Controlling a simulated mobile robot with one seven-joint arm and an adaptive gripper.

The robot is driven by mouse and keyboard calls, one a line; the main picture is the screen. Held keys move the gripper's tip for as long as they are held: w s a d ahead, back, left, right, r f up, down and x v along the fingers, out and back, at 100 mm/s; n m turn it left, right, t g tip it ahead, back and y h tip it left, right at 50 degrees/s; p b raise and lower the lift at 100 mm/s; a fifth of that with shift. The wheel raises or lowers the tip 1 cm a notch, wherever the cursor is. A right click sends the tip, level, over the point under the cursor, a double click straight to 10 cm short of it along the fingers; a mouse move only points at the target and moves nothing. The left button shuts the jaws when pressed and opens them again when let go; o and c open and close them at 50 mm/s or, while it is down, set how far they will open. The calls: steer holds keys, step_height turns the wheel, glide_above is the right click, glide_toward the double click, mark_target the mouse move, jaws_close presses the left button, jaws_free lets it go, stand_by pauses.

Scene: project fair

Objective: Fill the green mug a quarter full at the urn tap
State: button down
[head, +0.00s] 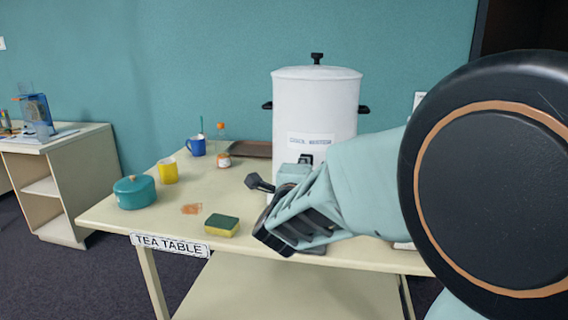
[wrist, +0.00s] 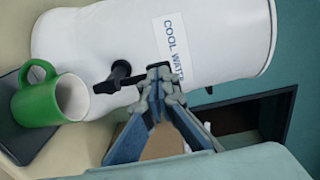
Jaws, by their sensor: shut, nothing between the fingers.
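The white urn (head: 316,105) stands on the tea table; it also shows tipped sideways in the wrist view (wrist: 85,32), labelled for cool water. Its black tap (wrist: 119,74) has a dark lever (wrist: 106,87). The green mug (wrist: 37,104) stands upright on a dark drip tray (wrist: 28,141), below the tap, its handle to one side. Its pale inside shows partly; I see no water level or stream. My gripper (wrist: 158,73) is shut and empty, its fingertips close to the tap lever; I cannot tell whether they touch. In the head view my arm hides the mug.
The tea table (head: 250,185) also bears a teal pot (head: 134,193), a yellow mug (head: 168,171), a blue mug (head: 196,146), a sponge (head: 221,226), a small orange-capped jar (head: 223,160) and a brown tray (head: 252,149). A brown spill (head: 191,209) lies near the sponge.

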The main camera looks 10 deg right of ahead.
mark_target(305, 155)
steer(key=shift+w+d+r+g+p, duration=0.1)
steer(key=shift+w+r+g+p, duration=0.25)
steer(key=shift+p, duration=0.95)
steer(key=g+p, duration=0.1)
steer(key=p, duration=0.2)
steer(key=w+r+g+p, duration=0.1)
steer(key=p, duration=0.2)
steer(key=shift+d+r+y, duration=0.1)
steer(key=shift+d+y, duration=0.05)
steer(key=shift+y, duration=0.25)
steer(key=p, duration=0.1)
steer(key=g+p, duration=0.1)
steer(key=p, duration=0.1)
steer(key=shift+w+d, duration=0.15)
steer(key=shift+w, duration=0.1)
steer(key=shift+w+g+y+p, duration=0.3)
steer(key=shift+g+p, duration=0.15)
steer(key=shift+p, duration=0.4)
steer(key=shift+w+d+f, duration=0.15)
steer(key=shift+f, duration=0.2)
steer(key=shift+p, duration=0.3)
